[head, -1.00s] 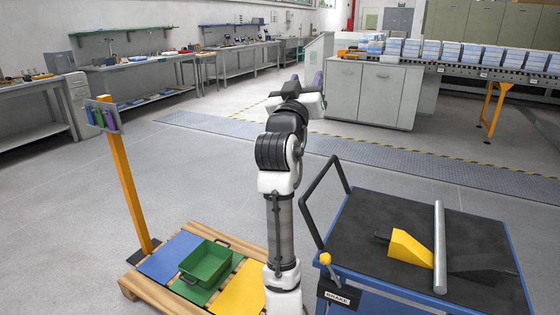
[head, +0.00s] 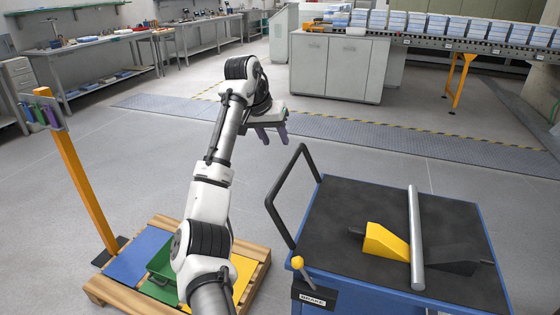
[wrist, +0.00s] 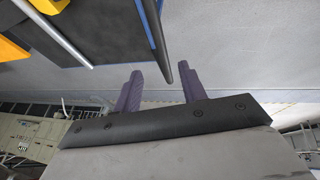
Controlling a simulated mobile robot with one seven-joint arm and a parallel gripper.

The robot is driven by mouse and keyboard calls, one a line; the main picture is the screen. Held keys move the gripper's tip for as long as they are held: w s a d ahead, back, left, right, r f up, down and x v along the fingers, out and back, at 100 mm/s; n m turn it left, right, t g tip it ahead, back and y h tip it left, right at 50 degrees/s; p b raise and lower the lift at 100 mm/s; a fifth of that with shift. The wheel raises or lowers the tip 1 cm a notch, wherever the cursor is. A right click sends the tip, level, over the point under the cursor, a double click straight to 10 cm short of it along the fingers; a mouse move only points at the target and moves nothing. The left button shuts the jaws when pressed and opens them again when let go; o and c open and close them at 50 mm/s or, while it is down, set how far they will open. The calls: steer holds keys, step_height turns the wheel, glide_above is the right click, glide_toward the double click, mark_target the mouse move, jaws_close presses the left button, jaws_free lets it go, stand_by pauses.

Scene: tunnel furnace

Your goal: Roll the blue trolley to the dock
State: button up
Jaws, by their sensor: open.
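The blue trolley (head: 483,228) stands at the lower right of the head view, with a black top. Its black looped handle (head: 277,189) rises on its left side. A yellow-knobbed lever (head: 297,263) stands above a label reading BRAKE at its near left corner. My gripper (head: 272,137) is open and empty, its purple fingers pointing down, left of the handle's top. In the wrist view, the handle (wrist: 154,42) runs down between the lines of the open fingers (wrist: 161,80); I cannot tell how far it is from them. I cannot identify the dock.
A yellow wedge (head: 385,242), a metal rod (head: 415,235) and a dark wedge lie on the trolley top. Open floor lies beyond, before a cabinet (head: 335,68) and conveyor.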

mark_target(287, 165)
steer(key=p+x, duration=0.1)
steer(key=x, duration=1)
steer(key=shift+w+d+f+p, duration=0.1)
steer(key=shift+w+f+p, duration=0.05)
steer(key=shift+f+p, duration=0.2)
steer(key=shift+r, duration=0.1)
jaws_close()
